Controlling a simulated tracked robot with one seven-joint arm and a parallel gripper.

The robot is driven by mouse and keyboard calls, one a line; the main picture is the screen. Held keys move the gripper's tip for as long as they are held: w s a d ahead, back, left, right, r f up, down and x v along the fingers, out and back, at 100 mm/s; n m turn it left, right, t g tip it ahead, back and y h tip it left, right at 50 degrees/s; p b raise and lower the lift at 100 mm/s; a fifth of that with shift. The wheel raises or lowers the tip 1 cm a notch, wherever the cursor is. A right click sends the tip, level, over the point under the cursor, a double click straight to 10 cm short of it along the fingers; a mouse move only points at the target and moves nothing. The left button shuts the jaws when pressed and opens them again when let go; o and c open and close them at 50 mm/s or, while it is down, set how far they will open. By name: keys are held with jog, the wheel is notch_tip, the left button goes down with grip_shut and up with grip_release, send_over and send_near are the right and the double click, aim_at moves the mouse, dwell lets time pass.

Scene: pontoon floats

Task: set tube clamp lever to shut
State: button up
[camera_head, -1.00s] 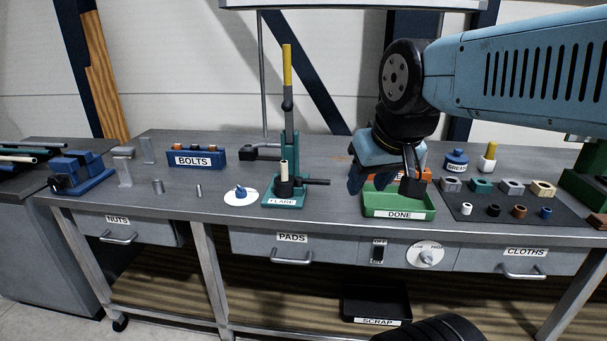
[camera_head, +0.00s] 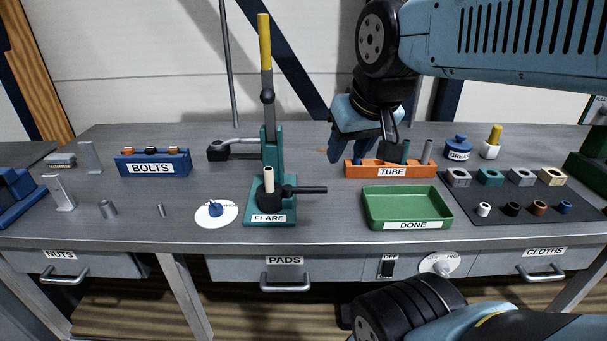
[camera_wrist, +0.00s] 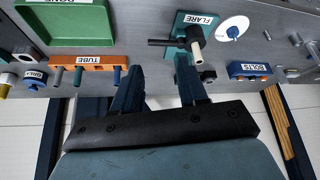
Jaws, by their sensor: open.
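The teal flare press (camera_head: 273,150), labelled FLARE, stands on the bench left of the middle. A black clamp block (camera_head: 270,200) on its base has a cream tube (camera_head: 268,179) upright in it. A short black lever (camera_head: 306,190) sticks out from this clamp to the right; it also shows in the wrist view (camera_wrist: 164,42). A tall lever with a yellow grip (camera_head: 264,42) stands upright on the press. My gripper (camera_head: 362,148) is open and empty, right of the press and above the bench. In the wrist view my fingers (camera_wrist: 158,80) point toward the bench edge.
A green DONE tray (camera_head: 408,206) lies right of the press. An orange TUBE rack (camera_head: 390,169) is behind it, close to my gripper. Bare bench lies between press and tray.

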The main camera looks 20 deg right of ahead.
jog(key=shift+o, duration=0.5)
jog(key=shift+d, duration=0.1)
jog(key=shift+o, duration=0.3)
jog(key=shift+w+r, duration=0.1)
jog(key=shift+w, duration=0.3)
jog(key=n+g, duration=0.8)
jog(key=n, duration=0.6)
send_over(305, 191)
jog(key=w+d, duration=0.3)
jog(key=w, duration=0.1)
jog(key=w+x, duration=0.2)
jog(key=x, duration=0.6)
jog(key=shift+y, duration=0.3)
jog(key=x, duration=1.3)
jog(key=shift+s+f, duration=0.25)
jog(key=shift+s, duration=0.1)
jog(key=shift+c, duration=0.3)
jog(key=shift+r, duration=0.1)
grip_shut()
